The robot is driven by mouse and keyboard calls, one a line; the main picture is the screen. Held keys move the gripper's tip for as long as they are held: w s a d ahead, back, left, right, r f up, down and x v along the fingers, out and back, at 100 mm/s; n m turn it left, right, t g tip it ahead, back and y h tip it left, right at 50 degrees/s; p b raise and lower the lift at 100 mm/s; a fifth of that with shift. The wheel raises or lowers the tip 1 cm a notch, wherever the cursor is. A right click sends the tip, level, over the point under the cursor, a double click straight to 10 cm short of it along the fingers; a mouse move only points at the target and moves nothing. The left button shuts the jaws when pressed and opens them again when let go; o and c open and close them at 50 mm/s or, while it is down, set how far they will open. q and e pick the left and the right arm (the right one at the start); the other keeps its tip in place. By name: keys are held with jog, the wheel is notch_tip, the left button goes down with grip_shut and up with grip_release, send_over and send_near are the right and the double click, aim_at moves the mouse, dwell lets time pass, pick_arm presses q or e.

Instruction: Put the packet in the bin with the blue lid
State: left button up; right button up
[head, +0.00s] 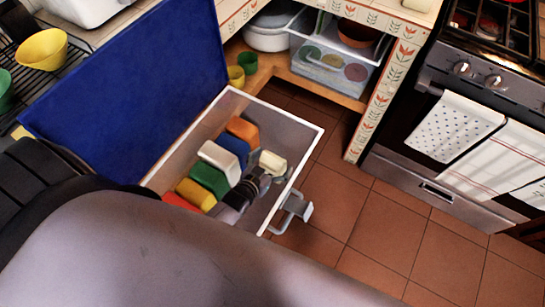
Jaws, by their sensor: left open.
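The bin (308,121) is a pale box with a white rim, and its blue lid (135,85) stands raised on the left side. My left gripper (262,178) is inside the bin's opening, open, partly hidden by my arm. A small cream packet (272,162) is at its fingertips, near the right wall. I cannot tell whether it touches the fingers. Other blocks or packets lie in the bin: orange (243,129), white (220,160), green (209,179) and yellow (196,194), among others. My right gripper is not in view.
A grey handle (295,209) sticks out from the bin's right wall. Shelves with a clear container (330,72) and small cups (247,62) stand behind. The oven (455,130) with towels is at right. Tiled floor (390,215) is clear between.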

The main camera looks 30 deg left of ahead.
pick_arm(q)
jog(key=shift+r+p, duration=0.45)
jog(key=shift+r, duration=0.3)
jog(key=p+v, duration=0.4)
jog(key=v, duration=0.2)
jog(key=shift+s, duration=0.35)
jog(key=shift+s+a, duration=0.1)
jog(key=shift+s, duration=0.25)
